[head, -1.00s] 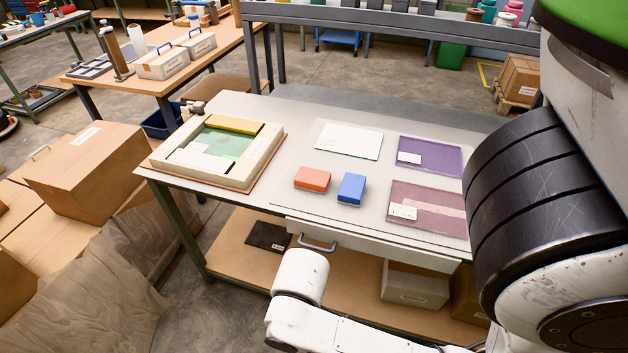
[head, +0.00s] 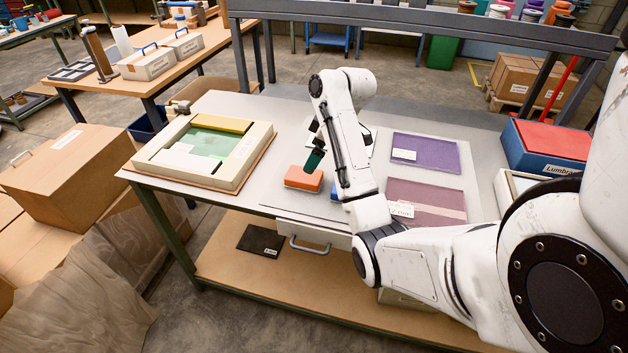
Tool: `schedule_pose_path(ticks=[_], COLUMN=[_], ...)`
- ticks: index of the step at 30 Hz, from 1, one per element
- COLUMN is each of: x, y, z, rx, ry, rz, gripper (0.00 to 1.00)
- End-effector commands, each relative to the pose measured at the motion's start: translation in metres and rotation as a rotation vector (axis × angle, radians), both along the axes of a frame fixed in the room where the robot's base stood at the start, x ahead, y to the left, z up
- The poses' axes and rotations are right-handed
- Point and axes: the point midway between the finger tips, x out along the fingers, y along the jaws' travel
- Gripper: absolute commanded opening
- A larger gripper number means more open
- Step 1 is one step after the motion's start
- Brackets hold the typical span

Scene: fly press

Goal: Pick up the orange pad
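The orange pad (head: 302,180) lies on the grey tabletop (head: 255,206), left of my forearm and near the middle of the table. My gripper (head: 313,164) points down just above the pad's back right edge. One dark green finger shows; the rest is hidden behind my arm. I cannot tell whether it touches the pad or how far apart the fingers are. The blue pad (head: 334,193) is almost wholly hidden behind my arm, just right of the orange pad.
A cream frame (head: 157,155) with a green sheet inside sits at the table's left. A purple panel (head: 440,153) and a mauve panel (head: 440,206) lie to the right. A white sheet is partly behind my arm. A blue box with a red top (head: 556,138) stands farther right.

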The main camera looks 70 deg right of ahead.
Motion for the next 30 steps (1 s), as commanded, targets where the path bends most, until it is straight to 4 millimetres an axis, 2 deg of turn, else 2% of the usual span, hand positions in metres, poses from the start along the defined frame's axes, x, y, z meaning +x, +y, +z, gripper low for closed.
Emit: schedule_pose_path(ticks=[3,10,19,25,30], x=[0.000,0.014,0.023,0.035,0.040], y=[-0.006,-0.004,-0.003,-0.001,-0.002], z=[-0.003,-0.035,-0.056,-0.083,-0.095], rx=[-0.003,-0.001,-0.002,-0.001,-0.004], ry=[-0.001,-0.001,0.000,0.001,-0.002], rz=[0.004,0.004,0.003,0.003,0.002], gripper=[1.00,1.00,1.00,1.00,1.00])
